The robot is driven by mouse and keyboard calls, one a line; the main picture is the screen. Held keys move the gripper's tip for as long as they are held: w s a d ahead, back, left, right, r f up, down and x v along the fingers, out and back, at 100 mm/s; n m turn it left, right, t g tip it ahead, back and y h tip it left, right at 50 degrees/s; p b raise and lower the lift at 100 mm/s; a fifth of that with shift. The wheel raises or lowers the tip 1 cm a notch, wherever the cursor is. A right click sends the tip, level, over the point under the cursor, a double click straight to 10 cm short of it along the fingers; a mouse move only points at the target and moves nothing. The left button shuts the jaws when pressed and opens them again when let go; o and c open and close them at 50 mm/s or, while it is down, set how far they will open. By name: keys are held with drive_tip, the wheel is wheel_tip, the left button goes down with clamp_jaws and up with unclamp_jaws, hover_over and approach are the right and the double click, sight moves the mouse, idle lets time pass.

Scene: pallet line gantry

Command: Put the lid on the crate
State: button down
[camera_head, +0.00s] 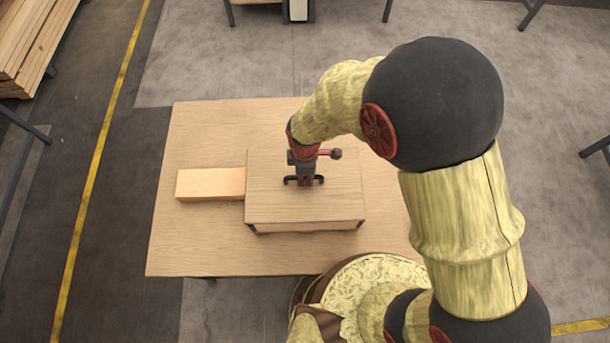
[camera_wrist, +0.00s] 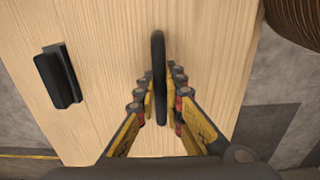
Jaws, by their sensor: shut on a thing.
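The lid (camera_head: 272,195) is a flat light-wood panel with a black bar handle. My gripper (camera_head: 304,182) is over its middle, shut on the handle. In the wrist view, my gripper's fingers (camera_wrist: 170,85) stand on either side of the dark handle (camera_wrist: 159,60). The lid covers the crate (camera_head: 308,228) from above. Only a narrow strip of the crate's front, with dark corners, shows below the lid's near edge. The crate's inside is hidden. I cannot tell whether the lid rests on the rim or is slightly above it.
The wooden table (camera_head: 200,245) has free room at the left and in front. A pale wooden block (camera_head: 211,184) lies just left of the lid. A dark fitting (camera_wrist: 57,75) shows on wood in the wrist view. Stacked planks (camera_head: 35,40) stand far left.

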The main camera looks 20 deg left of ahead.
drive_tip(key=shift+f, duration=0.15)
drive_tip(key=c, duration=1.9)
unclamp_jaws()
wheel_tip(320, 180, up, 13)
drive_tip(key=p, duration=0.2)
drive_tip(key=shift+f, duration=0.15)
